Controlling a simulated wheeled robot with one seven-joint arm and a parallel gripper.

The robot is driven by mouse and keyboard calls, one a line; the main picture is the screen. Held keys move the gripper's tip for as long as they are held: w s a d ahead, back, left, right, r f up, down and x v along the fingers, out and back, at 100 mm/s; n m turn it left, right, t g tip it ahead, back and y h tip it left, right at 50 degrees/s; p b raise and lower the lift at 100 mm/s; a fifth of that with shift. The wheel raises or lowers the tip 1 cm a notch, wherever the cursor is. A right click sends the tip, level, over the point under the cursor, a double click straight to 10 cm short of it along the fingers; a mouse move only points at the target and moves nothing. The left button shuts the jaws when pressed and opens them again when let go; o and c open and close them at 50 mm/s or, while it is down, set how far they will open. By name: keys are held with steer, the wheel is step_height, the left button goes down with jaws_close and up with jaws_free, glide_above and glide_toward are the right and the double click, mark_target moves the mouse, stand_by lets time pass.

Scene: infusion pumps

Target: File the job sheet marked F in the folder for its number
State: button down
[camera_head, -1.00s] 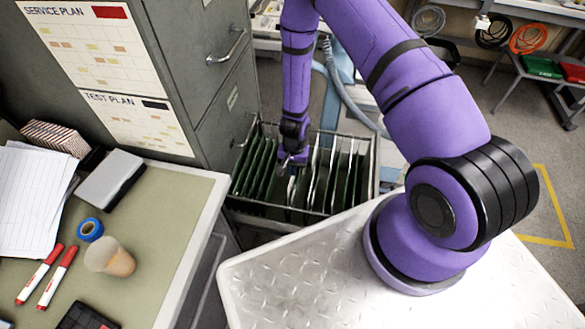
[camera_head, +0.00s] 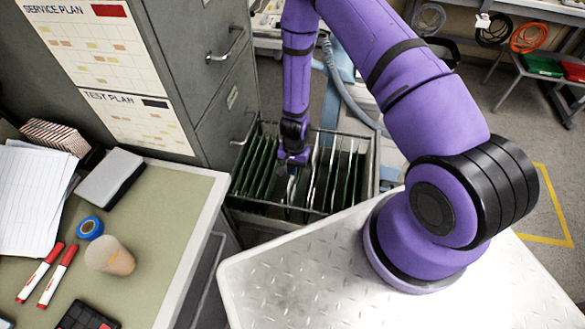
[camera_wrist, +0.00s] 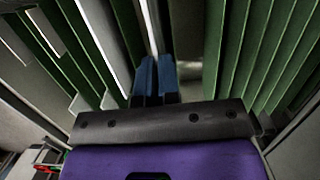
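My gripper (camera_wrist: 155,80) reaches down into the open file drawer, and its blue fingertips are close together in the wrist view. A thin white sheet (camera_wrist: 151,28) runs to the fingertips and appears pinched between them; any letter or number on it is hidden. Green hanging folders (camera_wrist: 230,50) stand on both sides of the fingers. In the head view my gripper (camera_head: 292,165) is over the middle of the drawer, among the folders (camera_head: 259,165). The folder numbers cannot be read.
The metal drawer (camera_head: 372,170) projects from the grey cabinet (camera_head: 190,60). The drawer's metal sides lie close around the folders.

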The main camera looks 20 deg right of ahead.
steer(key=c, duration=1.3)
jaws_free()
steer(key=shift+o, duration=0.2)
steer(key=shift+r, duration=0.1)
step_height(320, 180, up, 10)
steer(key=w+d, duration=0.1)
steer(key=shift+w+r, duration=0.2)
steer(key=shift+w, duration=0.05)
steer(key=shift+d, duration=0.1)
